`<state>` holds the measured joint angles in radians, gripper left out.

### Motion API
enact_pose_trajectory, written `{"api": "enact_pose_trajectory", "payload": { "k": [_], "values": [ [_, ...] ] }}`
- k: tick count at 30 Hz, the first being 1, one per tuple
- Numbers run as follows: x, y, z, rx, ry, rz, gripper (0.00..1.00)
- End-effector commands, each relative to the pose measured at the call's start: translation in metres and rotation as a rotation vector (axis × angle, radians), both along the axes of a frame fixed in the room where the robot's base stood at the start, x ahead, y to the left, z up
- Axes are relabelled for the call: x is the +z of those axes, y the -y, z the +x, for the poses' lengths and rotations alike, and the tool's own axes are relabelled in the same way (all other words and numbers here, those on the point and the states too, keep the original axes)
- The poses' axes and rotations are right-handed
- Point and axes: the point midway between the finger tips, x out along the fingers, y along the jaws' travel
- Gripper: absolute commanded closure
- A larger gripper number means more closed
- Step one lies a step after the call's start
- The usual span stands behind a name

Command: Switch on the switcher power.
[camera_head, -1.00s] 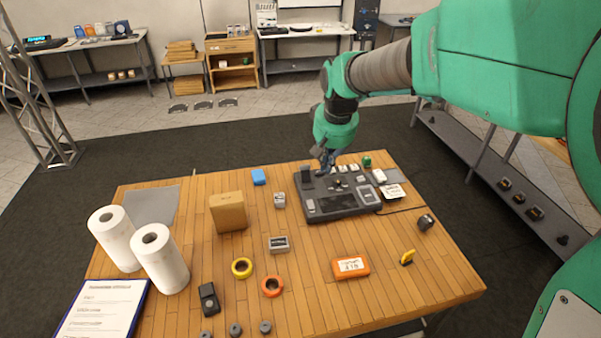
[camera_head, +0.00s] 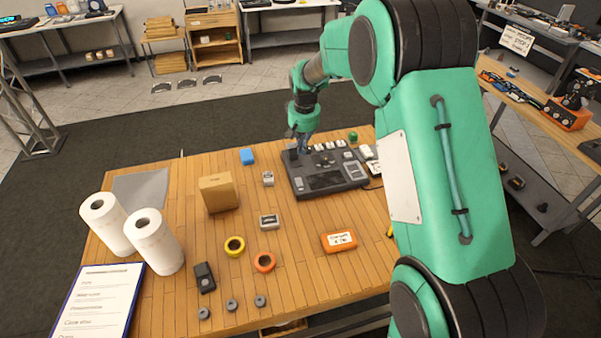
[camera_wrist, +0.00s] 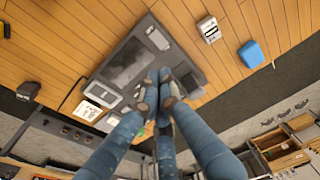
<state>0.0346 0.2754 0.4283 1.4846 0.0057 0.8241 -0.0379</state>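The switcher is a dark grey console (camera_head: 325,181) with a flat screen area, at the back right of the wooden table in the head view. In the wrist view the console (camera_wrist: 122,62) lies beneath the fingers. My gripper (camera_head: 301,150) is over its back left corner in the head view. In the wrist view the fingertips (camera_wrist: 160,84) are together with nothing seen between them, and they cover part of the console. I cannot tell whether they touch it. The power switch cannot be made out.
A blue block (camera_head: 247,156), a cardboard box (camera_head: 218,193), a small grey box (camera_head: 269,221) and an orange case (camera_head: 339,241) stand around the console. Paper rolls (camera_head: 154,241) and tape rings (camera_head: 234,246) are further left. My arm hides the table's right side.

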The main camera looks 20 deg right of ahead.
Motion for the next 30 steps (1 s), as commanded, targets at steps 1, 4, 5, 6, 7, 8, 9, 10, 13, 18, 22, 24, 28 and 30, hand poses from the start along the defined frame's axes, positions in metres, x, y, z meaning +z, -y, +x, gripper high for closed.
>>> {"api": "enact_pose_trajectory", "payload": {
  "k": [1,4,5,6,7,8,9,10,13,18,22,24,28,30],
  "values": [
    [-0.004,0.0,0.003,0.0,-0.004,0.0,1.0],
    [-0.009,0.001,0.006,0.0,-0.006,0.0,1.0],
    [-0.01,0.001,0.006,0.0,-0.007,0.0,1.0],
    [-0.01,0.001,0.006,0.0,-0.007,0.0,1.0],
    [-0.011,0.001,0.007,0.0,-0.007,0.0,1.0],
    [-0.011,0.001,0.007,0.0,-0.007,0.0,1.0],
    [-0.011,0.001,0.007,0.0,-0.007,0.0,1.0],
    [-0.011,0.001,0.007,0.0,-0.007,0.0,1.0],
    [-0.011,0.001,0.007,0.0,-0.007,0.0,1.0],
    [-0.012,0.001,0.007,0.0,-0.007,0.0,1.0],
    [-0.016,0.001,0.007,0.0,-0.008,0.0,1.0],
    [-0.021,0.001,0.008,0.0,-0.008,0.0,1.0],
    [-0.034,0.001,0.009,0.0,-0.01,0.0,1.0],
    [-0.042,0.001,0.01,0.0,-0.009,0.0,1.0]
  ]
}}
